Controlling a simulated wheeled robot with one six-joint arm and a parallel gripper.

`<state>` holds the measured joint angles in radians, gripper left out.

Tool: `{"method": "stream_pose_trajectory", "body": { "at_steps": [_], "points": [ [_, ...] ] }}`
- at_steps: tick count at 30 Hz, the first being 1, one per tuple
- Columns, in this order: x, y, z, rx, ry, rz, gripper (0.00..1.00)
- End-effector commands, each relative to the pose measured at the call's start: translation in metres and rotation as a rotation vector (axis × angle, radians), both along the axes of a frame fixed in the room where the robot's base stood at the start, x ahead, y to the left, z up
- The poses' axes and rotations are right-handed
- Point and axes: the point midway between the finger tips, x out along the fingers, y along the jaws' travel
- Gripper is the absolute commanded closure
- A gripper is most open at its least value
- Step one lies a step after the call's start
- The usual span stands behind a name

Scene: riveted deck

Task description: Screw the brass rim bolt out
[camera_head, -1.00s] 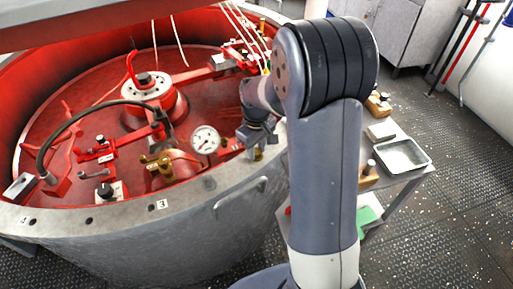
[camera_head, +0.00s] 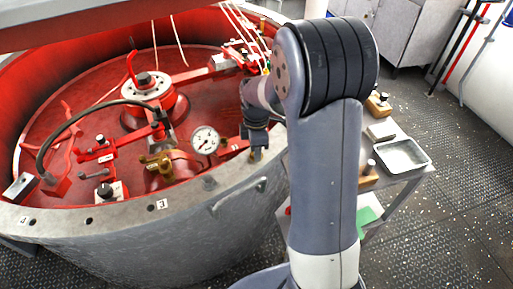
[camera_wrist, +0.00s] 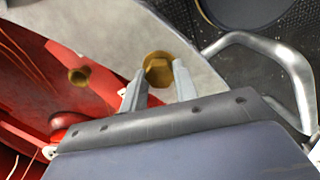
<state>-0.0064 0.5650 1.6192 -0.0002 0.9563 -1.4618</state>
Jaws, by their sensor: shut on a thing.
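The brass rim bolt (camera_wrist: 158,70) has a hex head and sits at the grey rim of the vessel (camera_wrist: 200,50). In the wrist view my gripper (camera_wrist: 160,84) has one finger on each side of the head and is shut on it. In the head view my gripper (camera_head: 258,150) points down at the right part of the rim, and its fingers mostly hide the bolt. How far the bolt stands out of the rim cannot be told.
A pressure gauge (camera_head: 205,140) and brass fittings (camera_head: 158,163) stand inside the red vessel, left of my gripper. A curved metal handle (camera_wrist: 285,65) is close on the right in the wrist view. A side table with a metal tray (camera_head: 403,154) stands right of my arm.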

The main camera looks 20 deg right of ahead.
Motion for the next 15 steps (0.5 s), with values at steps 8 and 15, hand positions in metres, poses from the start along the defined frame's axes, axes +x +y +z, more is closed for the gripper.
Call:
{"method": "stream_pose_trajectory", "body": {
  "at_steps": [8, 15],
  "points": [
    [-0.0036, 0.0004, -0.004, 0.002, 0.012, 0.262, 0.94],
    [-0.0037, 0.0004, -0.004, 0.003, 0.013, 0.489, 0.94]
  ]
}}
